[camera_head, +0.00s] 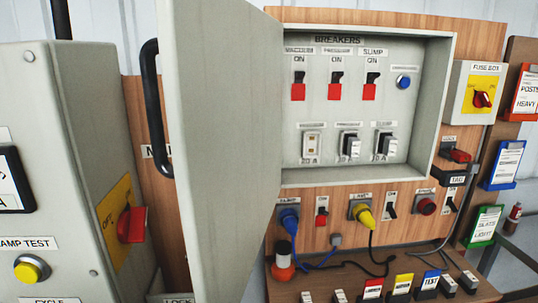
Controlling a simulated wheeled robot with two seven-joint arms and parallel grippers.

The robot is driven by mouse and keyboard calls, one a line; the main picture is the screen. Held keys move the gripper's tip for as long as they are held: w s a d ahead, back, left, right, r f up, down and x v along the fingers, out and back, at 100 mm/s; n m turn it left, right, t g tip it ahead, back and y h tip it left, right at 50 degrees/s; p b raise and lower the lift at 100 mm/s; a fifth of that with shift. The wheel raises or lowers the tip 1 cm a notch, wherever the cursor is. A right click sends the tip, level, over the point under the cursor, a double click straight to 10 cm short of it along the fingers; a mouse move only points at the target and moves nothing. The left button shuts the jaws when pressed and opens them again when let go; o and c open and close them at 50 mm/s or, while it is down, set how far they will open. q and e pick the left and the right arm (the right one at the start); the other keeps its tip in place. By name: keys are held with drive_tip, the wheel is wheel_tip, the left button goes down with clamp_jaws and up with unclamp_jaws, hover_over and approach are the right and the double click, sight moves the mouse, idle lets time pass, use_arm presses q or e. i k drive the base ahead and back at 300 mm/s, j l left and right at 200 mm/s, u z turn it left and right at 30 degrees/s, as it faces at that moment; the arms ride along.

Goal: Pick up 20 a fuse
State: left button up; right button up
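In the open breaker box (445,100), the left fuse socket (312,145) looks empty. The middle socket (349,145) and the right socket (384,146) hold dark-and-grey blocks. Neither of my grippers is in view.
The box's grey door (225,140) stands open toward me. Red, yellow and blue tags (430,280) stand among the blocks. A grey cabinet (85,130) with a red knob is at left.

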sight(466, 280)
drive_tip(key=i+l+z, duration=0.1)
drive_tip(key=l, duration=0.35)
drive_tip(key=i+l, duration=0.1)
drive_tip(key=l, duration=0.3)
drive_tip(key=i+l+z, duration=0.15)
drive_tip(key=l, duration=0.25)
drive_tip(key=i+l+z, duration=0.1)
drive_tip(key=l, duration=0.3)
drive_tip(key=i+l+z, duration=0.1)
drive_tip(key=l, duration=0.3)
drive_tip(key=i, duration=0.1)
